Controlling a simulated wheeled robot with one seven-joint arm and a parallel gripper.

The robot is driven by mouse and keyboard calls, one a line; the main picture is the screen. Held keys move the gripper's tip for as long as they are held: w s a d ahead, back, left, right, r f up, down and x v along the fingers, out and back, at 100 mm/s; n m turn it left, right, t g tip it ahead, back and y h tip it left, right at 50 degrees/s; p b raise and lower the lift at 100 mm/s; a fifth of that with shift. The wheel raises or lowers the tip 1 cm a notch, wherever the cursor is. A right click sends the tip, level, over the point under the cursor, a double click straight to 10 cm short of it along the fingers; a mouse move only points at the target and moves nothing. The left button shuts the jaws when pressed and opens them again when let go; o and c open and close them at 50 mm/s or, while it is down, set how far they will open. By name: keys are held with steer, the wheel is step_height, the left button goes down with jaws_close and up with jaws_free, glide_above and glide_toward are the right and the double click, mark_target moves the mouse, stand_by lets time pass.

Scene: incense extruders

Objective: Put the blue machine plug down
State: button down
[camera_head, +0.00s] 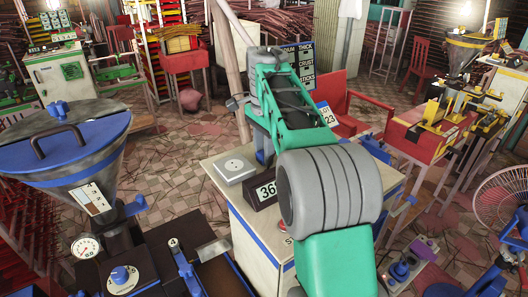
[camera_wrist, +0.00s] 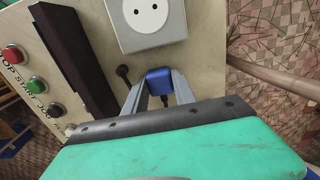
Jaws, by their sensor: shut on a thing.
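The blue plug (camera_wrist: 159,80) is held between the fingertips of my gripper (camera_wrist: 159,92) in the wrist view. The fingers are shut on its sides, over the pale cabinet top (camera_wrist: 205,75). A white socket box (camera_wrist: 153,22) with two round holes lies just beyond the plug, apart from it. The socket box also shows in the head view (camera_head: 234,168), on the cabinet to the left of my arm. I cannot tell whether the plug touches the cabinet top.
A dark number display (camera_head: 265,192) stands on the cabinet near the socket box. A dark cord end (camera_wrist: 123,71) shows left of the plug. A blue-lidded hopper machine (camera_head: 70,145) stands at left. Bare cabinet top lies around the plug.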

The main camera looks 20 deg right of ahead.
steer(key=c, duration=1)
jaws_free()
step_height(320, 180, up, 13)
steer(key=p, duration=0.4)
steer(key=shift+r+p, duration=0.15)
steer(key=shift+p, duration=0.2)
